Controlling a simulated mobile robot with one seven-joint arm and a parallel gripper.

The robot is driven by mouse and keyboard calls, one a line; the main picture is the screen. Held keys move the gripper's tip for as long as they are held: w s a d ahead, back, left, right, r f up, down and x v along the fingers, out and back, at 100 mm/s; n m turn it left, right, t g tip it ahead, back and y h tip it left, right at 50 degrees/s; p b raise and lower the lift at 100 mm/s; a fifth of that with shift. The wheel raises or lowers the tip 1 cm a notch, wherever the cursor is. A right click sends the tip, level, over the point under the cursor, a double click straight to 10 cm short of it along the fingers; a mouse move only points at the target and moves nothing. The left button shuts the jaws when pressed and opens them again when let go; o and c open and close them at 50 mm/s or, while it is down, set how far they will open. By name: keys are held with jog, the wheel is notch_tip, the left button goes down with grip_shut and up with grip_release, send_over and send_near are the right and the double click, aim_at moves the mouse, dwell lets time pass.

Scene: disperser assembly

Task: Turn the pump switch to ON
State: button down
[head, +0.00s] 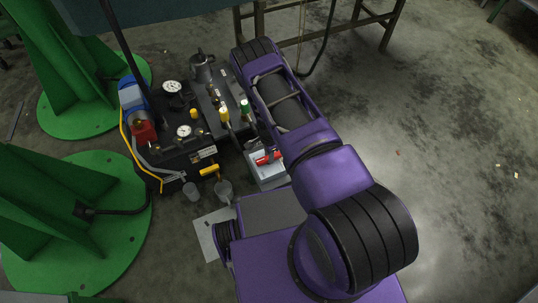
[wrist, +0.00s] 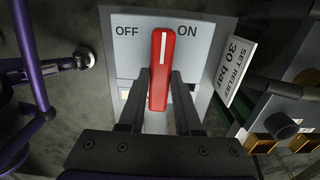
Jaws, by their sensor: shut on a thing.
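The pump switch (wrist: 160,68) is a red lever with a white line on a light grey panel (wrist: 130,60). In the wrist view it points nearly straight up, leaning slightly right, between the printed words OFF on the left and ON on the right. My gripper (wrist: 161,76) is shut on the lever, one dark finger on each side. In the head view the red switch (head: 268,158) shows on its pale box (head: 270,176), beside my purple arm. My fingers are mostly hidden there.
A sign reading "SET RELIEF 30 bar" (wrist: 234,66) stands right of the panel. The dark pump unit (head: 172,155) with gauges, hoses and a yellow handle (head: 210,169) is left of the switch box. Green stands (head: 75,215) are farther left. Open concrete floor (head: 460,150) lies to the right.

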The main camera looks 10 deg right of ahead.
jog(key=c, duration=0.6)
grip_release()
notch_tip(320, 180, up, 17)
jog(key=p, duration=0.3)
jog(key=shift+r, duration=0.2)
